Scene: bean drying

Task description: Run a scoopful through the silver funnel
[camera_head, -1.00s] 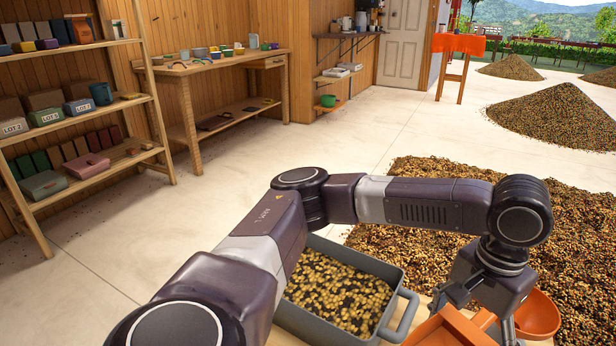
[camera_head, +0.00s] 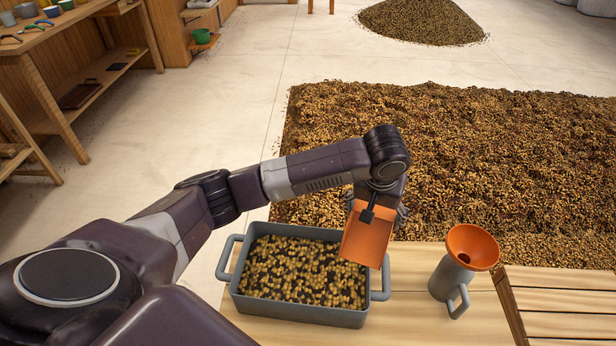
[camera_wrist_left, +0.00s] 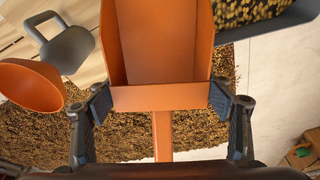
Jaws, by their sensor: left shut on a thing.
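An orange scoop (camera_head: 366,238) is in my left gripper (camera_head: 376,200), over the right end of the grey bean tray (camera_head: 300,313). The scoop hangs tilted in the head view. In the left wrist view the fingers of my left gripper (camera_wrist_left: 162,100) clasp the back of the scoop (camera_wrist_left: 163,45), and its visible inside looks empty. No silver funnel shows; an orange funnel (camera_head: 473,247) sits in a grey jug (camera_head: 446,281) to the right of the scoop. The funnel (camera_wrist_left: 30,84) and jug (camera_wrist_left: 66,50) also show at the wrist view's left. My right gripper is out of view.
The tray and jug stand on a light wooden table (camera_head: 408,318). A raised slatted wooden piece (camera_head: 560,305) lies to the jug's right. A broad bed of beans (camera_head: 480,150) covers the floor behind. A workbench (camera_head: 60,55) stands at far left.

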